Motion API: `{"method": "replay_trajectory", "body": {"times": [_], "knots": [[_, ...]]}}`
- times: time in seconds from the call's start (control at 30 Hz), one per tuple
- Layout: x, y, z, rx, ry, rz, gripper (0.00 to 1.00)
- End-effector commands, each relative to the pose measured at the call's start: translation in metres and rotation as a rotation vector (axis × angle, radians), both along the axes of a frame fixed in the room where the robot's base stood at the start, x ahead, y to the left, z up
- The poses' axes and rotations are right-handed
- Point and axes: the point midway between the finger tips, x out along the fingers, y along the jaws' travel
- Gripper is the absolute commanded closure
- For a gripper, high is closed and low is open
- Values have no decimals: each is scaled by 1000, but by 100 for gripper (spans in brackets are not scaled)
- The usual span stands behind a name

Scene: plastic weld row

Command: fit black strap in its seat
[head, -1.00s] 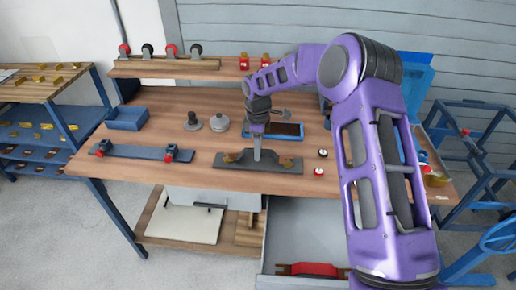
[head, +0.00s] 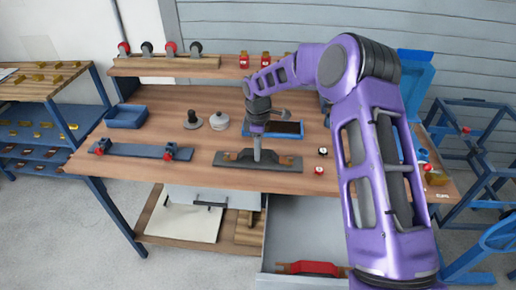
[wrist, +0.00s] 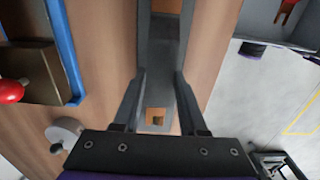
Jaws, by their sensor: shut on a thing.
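A long dark grey fixture plate (head: 210,160) lies near the front edge of the wooden bench, with brown blocks (head: 229,156) on it. My gripper (head: 257,158) points down over the middle of this plate. It is shut on the black strap (head: 272,157), a dark piece low over or on the plate. In the wrist view, my gripper (wrist: 160,78) has a finger on each side of a dark strip. A brown block with a dark hole (wrist: 157,117) shows between the fingers. I cannot tell whether the strap touches the bottom of its seat.
A blue-grey rail with red clamps (head: 135,151) lies to the left. A blue bin (head: 126,116), a dark knob piece (head: 192,120) and a pale round piece (head: 219,121) stand behind. A blue-edged tray (head: 285,129) is behind the plate. Small round buttons (head: 320,171) lie to the right.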

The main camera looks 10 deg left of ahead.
Motion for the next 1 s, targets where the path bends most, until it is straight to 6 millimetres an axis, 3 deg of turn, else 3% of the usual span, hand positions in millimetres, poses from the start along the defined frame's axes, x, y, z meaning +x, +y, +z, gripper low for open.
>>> {"method": "replay_trajectory", "body": {"times": [0.13, 0.17, 0.33, 0.57, 0.7, 1.0], "knots": [[0, 0, 0, 0, 0, 0, 100], [0, 0, 0, 0, 0, 0, 57], [0, 0, 0, 0, 0, 0, 26], [0, 0, 0, 0, 0, 0, 23], [0, 0, 0, 0, 0, 0, 0], [0, 0, 2, 0, 0, 0, 0]]}}
